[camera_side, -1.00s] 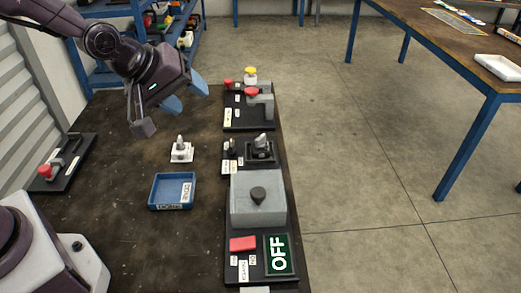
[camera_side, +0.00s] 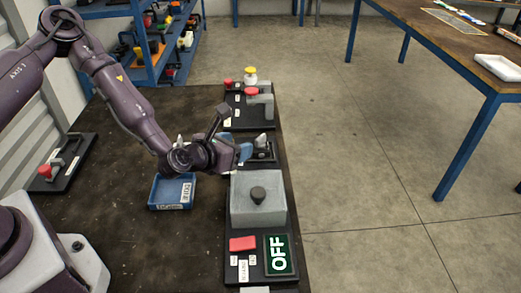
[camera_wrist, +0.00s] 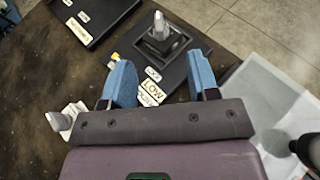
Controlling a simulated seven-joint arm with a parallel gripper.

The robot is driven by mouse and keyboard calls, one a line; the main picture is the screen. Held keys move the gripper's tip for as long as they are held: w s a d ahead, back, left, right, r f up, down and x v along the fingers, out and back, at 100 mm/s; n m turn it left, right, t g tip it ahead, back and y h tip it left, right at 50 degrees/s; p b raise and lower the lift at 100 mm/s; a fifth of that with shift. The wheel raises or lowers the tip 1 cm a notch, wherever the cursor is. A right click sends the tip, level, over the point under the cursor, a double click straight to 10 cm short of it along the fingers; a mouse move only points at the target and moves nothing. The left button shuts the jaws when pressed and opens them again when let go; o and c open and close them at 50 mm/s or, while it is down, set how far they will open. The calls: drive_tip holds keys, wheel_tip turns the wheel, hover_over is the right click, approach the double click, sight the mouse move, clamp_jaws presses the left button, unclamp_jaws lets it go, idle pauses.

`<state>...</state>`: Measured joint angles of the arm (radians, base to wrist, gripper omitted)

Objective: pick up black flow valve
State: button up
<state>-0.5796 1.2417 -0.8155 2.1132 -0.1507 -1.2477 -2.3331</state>
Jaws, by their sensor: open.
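A valve with a grey stem on a black square base (camera_wrist: 160,35) stands on a dark panel, by a label partly reading "LOW" (camera_wrist: 152,85); I take it for the flow valve. In the side view this valve (camera_side: 263,144) shows just right of my gripper (camera_side: 243,150), which partly hides its surroundings. In the wrist view my gripper (camera_wrist: 160,68) is open, its blue fingers pointing toward the valve. The valve lies beyond the fingertips, and nothing shows held. I cannot tell the height of the fingers above the panel.
A red-and-yellow valve panel (camera_side: 240,113) lies behind. A blue tray (camera_side: 160,206) is left; a pale fitting (camera_wrist: 62,120) shows in the wrist view.

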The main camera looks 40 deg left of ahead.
sight(257, 140)
drive_tip(key=x, duration=1.2)
drive_tip(key=shift+f, duration=0.1)
clamp_jaws()
